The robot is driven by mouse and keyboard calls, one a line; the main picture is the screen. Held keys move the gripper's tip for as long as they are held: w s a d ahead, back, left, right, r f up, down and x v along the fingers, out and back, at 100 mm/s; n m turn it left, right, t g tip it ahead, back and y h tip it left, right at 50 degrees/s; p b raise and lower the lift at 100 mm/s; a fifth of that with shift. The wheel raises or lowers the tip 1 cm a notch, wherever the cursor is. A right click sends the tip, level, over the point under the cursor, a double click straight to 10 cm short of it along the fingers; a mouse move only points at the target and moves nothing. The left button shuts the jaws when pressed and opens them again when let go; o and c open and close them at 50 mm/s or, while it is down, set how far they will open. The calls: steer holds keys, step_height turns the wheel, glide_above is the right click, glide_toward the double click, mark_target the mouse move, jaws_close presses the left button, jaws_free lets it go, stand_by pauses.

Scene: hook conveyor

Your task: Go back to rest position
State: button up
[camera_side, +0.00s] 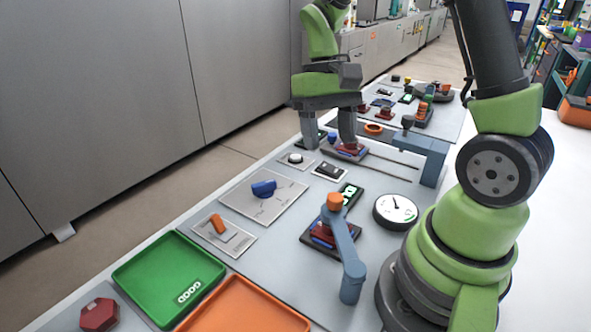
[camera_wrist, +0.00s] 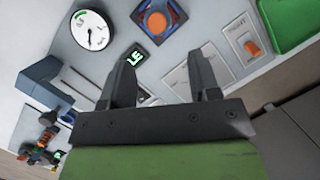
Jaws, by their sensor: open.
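My gripper (camera_side: 328,130) hangs over the far middle of the work table, pointing down, with its two dark fingers spread apart. In the wrist view my gripper (camera_wrist: 163,70) also shows wide fingers with nothing held between them. A grey panel with a white button (camera_side: 295,158) lies in front of the fingers in the side view. A red and blue part on a dark base (camera_side: 346,149) shows right by the right finger; I cannot tell whether they touch.
A blue post with an orange top (camera_side: 345,245) and a round gauge (camera_side: 396,211) stand near my base. A blue bracket (camera_side: 433,160) rises at the right. The blue knob (camera_side: 264,188), orange toggle (camera_side: 218,223), green tray (camera_side: 150,285) and orange tray (camera_side: 245,310) lie toward the front.

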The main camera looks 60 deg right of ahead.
steer(key=s+a+r+n+t, duration=0.2)
steer(key=s+a+r+t, duration=0.5)
steer(key=r+t, duration=0.3)
steer(key=shift+s+a+r+n, duration=0.3)
steer(key=shift+s+a+r, duration=0.05)
steer(key=shift+s+r, duration=0.5)
stand_by(2.0)
